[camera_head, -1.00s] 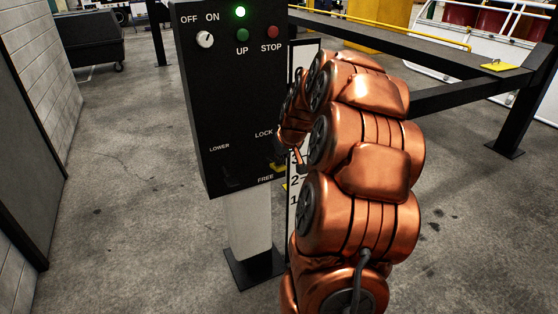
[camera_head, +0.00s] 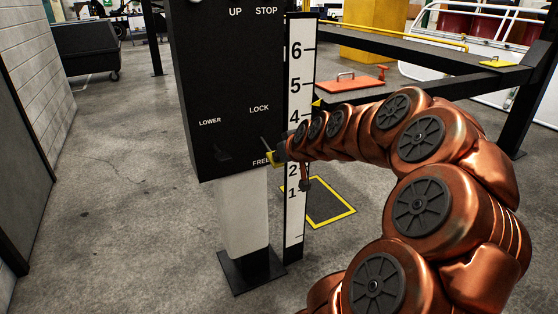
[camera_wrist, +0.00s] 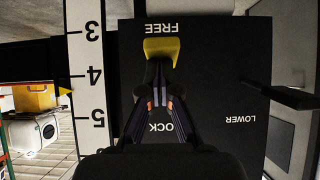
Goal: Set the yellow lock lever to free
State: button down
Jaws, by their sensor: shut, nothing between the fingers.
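The yellow lock lever (camera_head: 273,158) is on the black control box (camera_head: 225,70), beside the FREE label and below LOCK. In the wrist view, which is upside down, the yellow lever end (camera_wrist: 160,50) lies right at the FREE label. My gripper (camera_head: 284,151) is at the box's right edge, close to the lever. In the wrist view my gripper (camera_wrist: 158,78) is shut and empty, its tips at the lever's LOCK side. I cannot tell whether they touch it. The gripper hides the lever's base and part of the LOCK label.
A black LOWER handle (camera_wrist: 285,96) sticks out beside the lock lever. A numbered scale post (camera_head: 297,190) stands just right of the box. A dark rail frame (camera_head: 445,65) crosses behind my arm. A yellow-edged floor plate (camera_head: 330,205) lies behind. Floor at left is clear.

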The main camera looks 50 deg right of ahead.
jog(key=shift+f+b, duration=0.6)
jog(key=shift+f, duration=0.05)
jog(key=shift+a+f+b, duration=0.15)
jog(key=shift+f+b, duration=0.15)
jog(key=shift+f, duration=0.1)
jog(key=shift+s+r, duration=0.1)
jog(key=shift+r, duration=0.4)
jog(key=v, duration=1.3)
jog(key=shift+d+r, duration=0.2)
